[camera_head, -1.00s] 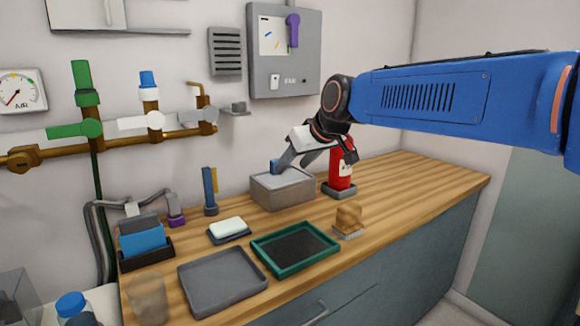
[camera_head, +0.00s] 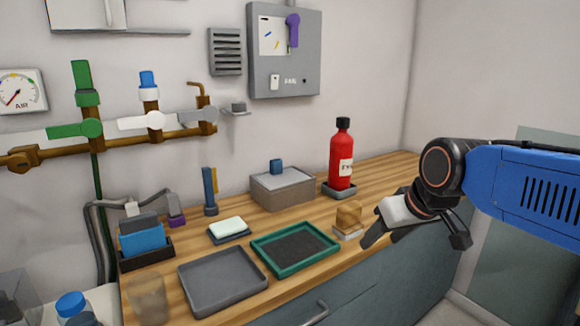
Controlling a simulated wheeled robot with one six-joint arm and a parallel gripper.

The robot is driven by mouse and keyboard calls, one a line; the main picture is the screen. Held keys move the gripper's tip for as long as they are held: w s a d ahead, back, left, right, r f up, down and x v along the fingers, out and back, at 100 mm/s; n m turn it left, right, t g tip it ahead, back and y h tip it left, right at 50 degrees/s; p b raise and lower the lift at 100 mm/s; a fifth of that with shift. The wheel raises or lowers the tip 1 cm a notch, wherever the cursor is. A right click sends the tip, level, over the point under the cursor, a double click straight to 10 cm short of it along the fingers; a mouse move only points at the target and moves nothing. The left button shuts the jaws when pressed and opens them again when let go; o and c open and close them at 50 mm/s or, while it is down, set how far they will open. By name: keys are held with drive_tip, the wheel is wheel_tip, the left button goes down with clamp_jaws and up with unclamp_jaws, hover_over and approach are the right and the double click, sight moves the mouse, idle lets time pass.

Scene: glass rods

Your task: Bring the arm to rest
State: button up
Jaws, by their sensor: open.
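My gripper (camera_head: 412,240) is at the right, in front of the counter's front edge. Its two dark fingers are spread apart with nothing between them. It is apart from the things on the counter. In the picture, the closest of these is a small wooden block on a pale base (camera_head: 348,219), just to the left of the fingers. My blue arm reaches in from the right edge of the picture.
The wooden counter (camera_head: 400,172) holds a red bottle (camera_head: 341,160), a grey box with a blue knob (camera_head: 283,188), a green-rimmed tray (camera_head: 295,247), a grey tray (camera_head: 222,280) and a soap dish (camera_head: 229,230). Pipes and valves (camera_head: 150,121) line the wall.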

drive_tip(key=s+d+f+m+h, duration=0.1)
drive_tip(key=s+d+f, duration=0.3)
drive_tip(key=s+f, duration=0.2)
drive_tip(key=s+d+f+m+g+h, duration=0.1)
drive_tip(key=s+d+f, duration=0.3)
drive_tip(key=s, duration=0.5)
drive_tip(key=shift+s+d+f+m+g, duration=0.3)
drive_tip(key=shift+f+m, duration=0.2)
drive_tip(key=shift+f, duration=0.45)
